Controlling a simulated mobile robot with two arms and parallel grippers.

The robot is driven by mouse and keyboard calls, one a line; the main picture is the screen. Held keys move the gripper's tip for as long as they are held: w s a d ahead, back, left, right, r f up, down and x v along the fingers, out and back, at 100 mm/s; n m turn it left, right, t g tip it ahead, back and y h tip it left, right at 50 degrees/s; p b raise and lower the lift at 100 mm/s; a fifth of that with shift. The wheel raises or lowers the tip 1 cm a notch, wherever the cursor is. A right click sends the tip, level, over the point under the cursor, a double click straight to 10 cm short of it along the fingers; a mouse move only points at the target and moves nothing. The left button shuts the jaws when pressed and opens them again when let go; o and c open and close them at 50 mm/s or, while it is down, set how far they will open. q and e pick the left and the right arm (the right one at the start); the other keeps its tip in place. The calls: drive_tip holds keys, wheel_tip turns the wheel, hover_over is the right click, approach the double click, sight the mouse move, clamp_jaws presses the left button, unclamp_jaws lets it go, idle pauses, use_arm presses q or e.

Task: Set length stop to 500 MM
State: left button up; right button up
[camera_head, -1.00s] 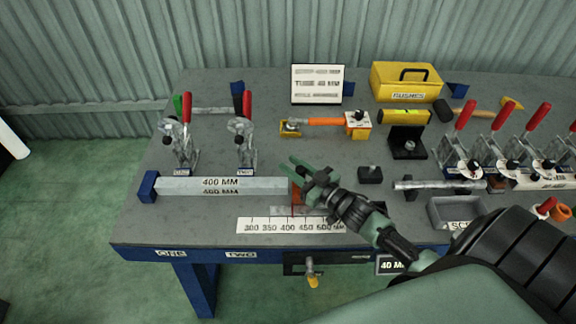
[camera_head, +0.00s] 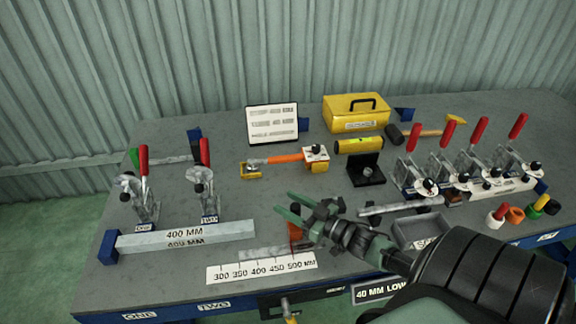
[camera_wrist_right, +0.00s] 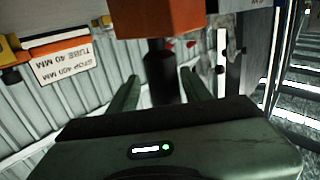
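The length stop (camera_head: 295,230) is an orange block largely hidden behind my right gripper in the head view. It stands to the right of the tube's end, with a gap, roughly level with the 500 end of the white scale (camera_head: 262,268); the exact reading is unclear. In the right wrist view the orange block (camera_wrist_right: 160,18) fills the top, with a dark post (camera_wrist_right: 160,70) below it. My right gripper (camera_head: 283,205) is open, its fingers apart on either side of the post, with no clear contact. My left gripper is out of view.
A tube marked 400 MM (camera_head: 188,236) lies left of the stop against a blue end block (camera_head: 108,247). Two red-handled clamps (camera_head: 145,195) stand behind it. A grey tray (camera_head: 420,231) and more clamps (camera_head: 480,150) are to the right. A sign (camera_head: 272,124) stands behind.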

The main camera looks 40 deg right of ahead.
drive_tip(key=shift+a, duration=0.1)
drive_tip(key=shift+s, duration=0.3)
drive_tip(key=b+v, duration=0.1)
drive_tip(key=v, duration=0.6)
drive_tip(key=shift+d, duration=0.2)
drive_tip(key=shift+s, duration=0.15)
